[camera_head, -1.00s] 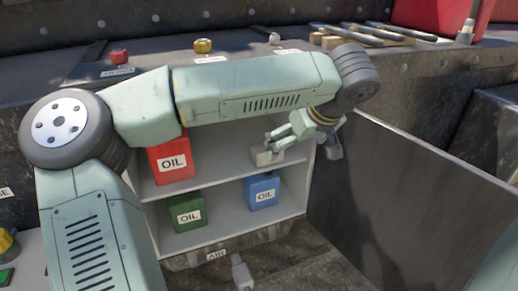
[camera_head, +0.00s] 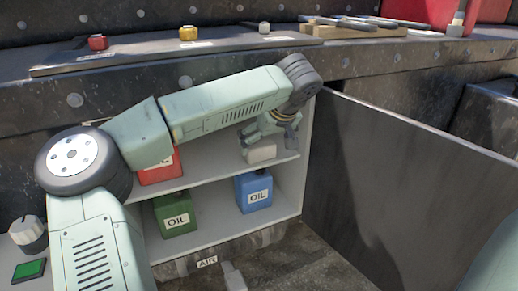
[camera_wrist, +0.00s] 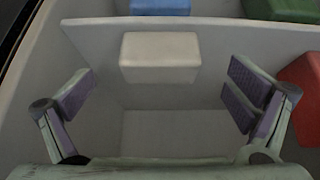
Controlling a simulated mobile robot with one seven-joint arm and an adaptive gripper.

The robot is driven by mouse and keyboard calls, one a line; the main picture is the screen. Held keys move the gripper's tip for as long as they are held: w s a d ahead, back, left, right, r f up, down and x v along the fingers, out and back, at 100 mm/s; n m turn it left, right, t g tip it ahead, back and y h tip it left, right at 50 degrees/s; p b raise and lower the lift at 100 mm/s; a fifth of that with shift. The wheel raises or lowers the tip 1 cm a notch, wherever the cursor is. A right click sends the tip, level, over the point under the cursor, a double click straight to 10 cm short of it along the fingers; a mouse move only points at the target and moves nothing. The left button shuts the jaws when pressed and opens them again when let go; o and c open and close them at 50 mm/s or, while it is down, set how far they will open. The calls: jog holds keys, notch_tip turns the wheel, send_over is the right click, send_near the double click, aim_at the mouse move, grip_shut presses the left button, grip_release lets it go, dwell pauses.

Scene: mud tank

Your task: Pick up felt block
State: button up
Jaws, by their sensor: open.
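The felt block is a pale, off-white block (camera_head: 262,153) on the upper shelf of the grey shelf unit, near its right end. It also shows in the wrist view (camera_wrist: 159,57), just beyond the space between my fingers. My gripper (camera_head: 258,134) is right at the block in the head view, partly hidden by my wrist. In the wrist view my gripper (camera_wrist: 162,90) is open and empty, its two padded fingers spread wider than the block. I see no contact between fingers and block.
A red oil can (camera_head: 160,170) stands left on the same shelf (camera_head: 212,168). Green (camera_head: 177,214) and blue (camera_head: 254,189) oil cans stand on the shelf below. A dark panel (camera_head: 400,190) rises right of the unit. A ledge with small knobs and tools runs behind.

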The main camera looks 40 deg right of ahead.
aim_at(260, 145)
jog(key=shift+w+d+f, duration=0.15)
jog(key=shift+w+d, duration=0.05)
jog(key=shift+w, duration=0.65)
jog(key=shift+x, duration=2.35)
jog(key=shift+c, duration=0.5)
jog(key=c, duration=1.2)
jog(key=shift+o, duration=0.2)
jog(key=shift+s+a+r, duration=0.1)
jog(key=shift+s+r, duration=0.15)
jog(key=s+a+r, duration=0.1)
jog(key=s+r, duration=0.2)
jog(key=s, duration=0.3)
jog(key=s+a+r+b, duration=0.1)
jog(key=s+a+r, duration=0.1)
jog(key=s+r, duration=0.2)
jog(key=s, duration=0.3)
jog(key=shift+r, duration=0.25)
jog(key=shift+s+a, duration=0.1)
